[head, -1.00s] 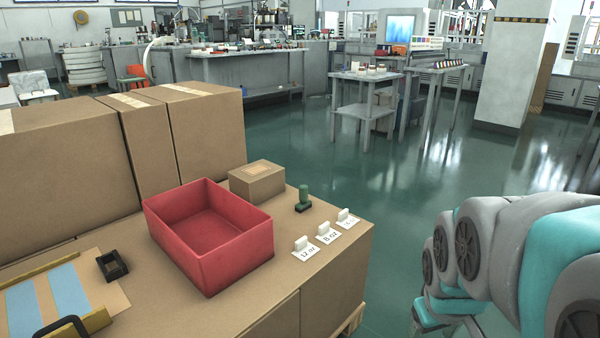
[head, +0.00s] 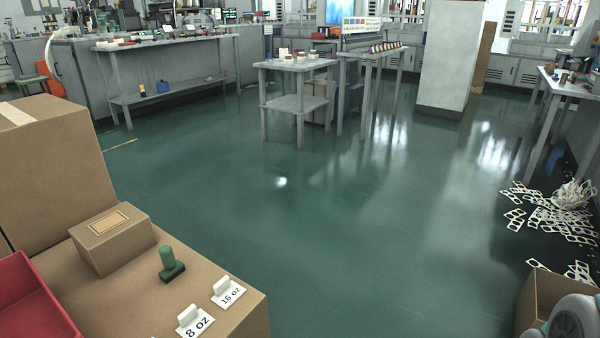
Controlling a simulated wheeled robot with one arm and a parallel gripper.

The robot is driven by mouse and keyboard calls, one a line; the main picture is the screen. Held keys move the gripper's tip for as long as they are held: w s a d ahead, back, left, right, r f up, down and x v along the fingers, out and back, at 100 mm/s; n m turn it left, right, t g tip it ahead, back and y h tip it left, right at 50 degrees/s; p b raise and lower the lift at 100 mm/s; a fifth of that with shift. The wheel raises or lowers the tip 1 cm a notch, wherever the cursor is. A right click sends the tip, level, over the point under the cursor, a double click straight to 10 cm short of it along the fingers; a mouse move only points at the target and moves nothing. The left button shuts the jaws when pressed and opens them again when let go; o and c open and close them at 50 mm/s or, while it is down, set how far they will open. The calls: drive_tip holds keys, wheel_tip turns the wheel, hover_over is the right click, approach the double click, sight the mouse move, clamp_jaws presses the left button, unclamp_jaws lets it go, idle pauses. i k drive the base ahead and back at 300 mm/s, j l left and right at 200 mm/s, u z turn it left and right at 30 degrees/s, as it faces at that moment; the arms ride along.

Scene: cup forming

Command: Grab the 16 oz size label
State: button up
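The 16 oz size label (head: 229,292) is a white card with an upright white grip block, lying near the right edge of the cardboard-topped surface (head: 130,292). The 8 oz size label (head: 195,321) lies just in front and to the left of it, cut close to the lower picture edge. A green-handled stamp (head: 170,264) stands behind and to the left of the labels. Part of my arm shows at the lower right corner, well apart from the labels. My gripper is not in view.
A red bin (head: 33,301) is at the lower left, partly cut off. Open green floor (head: 330,240) lies to the right. White scraps (head: 555,217) and an open carton (head: 560,296) are at the right.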

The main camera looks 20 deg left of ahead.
sight(227, 291)
drive_tip(key=i+u, duration=0.15)
drive_tip(key=i, duration=0.3)
drive_tip(key=i+l+u, duration=0.15)
drive_tip(key=i, duration=0.3)
drive_tip(key=i+l+u, duration=0.15)
drive_tip(key=i, duration=0.3)
drive_tip(key=i+u, duration=0.25)
drive_tip(key=u, duration=0.2)
drive_tip(key=i+u, duration=0.25)
drive_tip(key=u, duration=0.2)
drive_tip(key=i+l+u, duration=0.1)
drive_tip(key=u, duration=0.35)
drive_tip(key=i+l+u, duration=0.2)
drive_tip(key=u, duration=0.25)
drive_tip(key=i+l+u, duration=0.3)
drive_tip(key=u, duration=0.15)
drive_tip(key=i+l+u, duration=0.2)
drive_tip(key=u, duration=0.3)
drive_tip(key=i+l+u, duration=0.25)
drive_tip(key=u, duration=0.2)
drive_tip(key=i+l+u, duration=0.15)
drive_tip(key=l+u, duration=0.8)
drive_tip(key=i+j, duration=0.05)
